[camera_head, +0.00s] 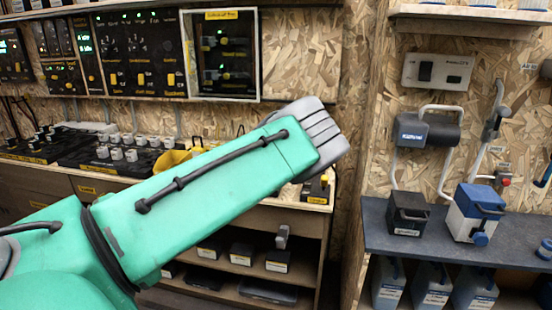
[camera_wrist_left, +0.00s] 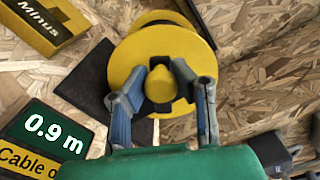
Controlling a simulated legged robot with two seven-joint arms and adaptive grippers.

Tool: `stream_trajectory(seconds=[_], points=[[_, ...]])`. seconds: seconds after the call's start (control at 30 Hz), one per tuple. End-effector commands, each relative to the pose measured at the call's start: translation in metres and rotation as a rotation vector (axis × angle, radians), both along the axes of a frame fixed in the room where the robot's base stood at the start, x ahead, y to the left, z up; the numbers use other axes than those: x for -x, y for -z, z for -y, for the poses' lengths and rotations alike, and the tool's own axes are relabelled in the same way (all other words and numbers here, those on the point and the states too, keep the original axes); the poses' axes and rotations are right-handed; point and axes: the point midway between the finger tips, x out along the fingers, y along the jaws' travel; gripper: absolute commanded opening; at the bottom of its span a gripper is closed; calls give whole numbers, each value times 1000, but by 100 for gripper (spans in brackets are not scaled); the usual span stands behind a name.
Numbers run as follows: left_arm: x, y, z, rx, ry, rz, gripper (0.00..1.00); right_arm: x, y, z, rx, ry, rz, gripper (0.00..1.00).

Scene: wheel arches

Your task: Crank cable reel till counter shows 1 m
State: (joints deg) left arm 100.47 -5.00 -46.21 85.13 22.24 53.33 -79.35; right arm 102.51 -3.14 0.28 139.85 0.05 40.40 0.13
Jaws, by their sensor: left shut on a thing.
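The yellow cable reel (camera_wrist_left: 168,48) stands on a dark mount on the chipboard wall in the left wrist view. Its yellow crank knob (camera_wrist_left: 160,84) sits between the blue-grey fingers of my left gripper (camera_wrist_left: 160,90), which are shut on it. The counter (camera_wrist_left: 46,132), a dark green panel left of the reel, reads 0.9 m, with a partly cut-off "Cable o…" label below. In the head view my green left arm reaches up to the right and its fingers do not show. The reel cannot be made out there. My right gripper is in neither view.
A black and yellow "Minus" block (camera_wrist_left: 42,27) is left of the reel. In the head view, a grey shelf (camera_head: 385,226) at the right holds a black box (camera_head: 408,214) and a blue-white box (camera_head: 474,214). A wooden workbench with switches lies behind my arm.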

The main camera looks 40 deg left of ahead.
Motion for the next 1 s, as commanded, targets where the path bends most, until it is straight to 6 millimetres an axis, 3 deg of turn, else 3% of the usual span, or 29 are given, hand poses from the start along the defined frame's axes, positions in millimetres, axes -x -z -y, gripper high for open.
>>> stream_trajectory(seconds=[0.03,0.4,1.0], points=[[-1,6,6,-29,7,-29,0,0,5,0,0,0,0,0],[-6,-2,14,-188,9,-129,0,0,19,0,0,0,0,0],[-7,-3,17,-226,10,-156,0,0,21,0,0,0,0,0]])
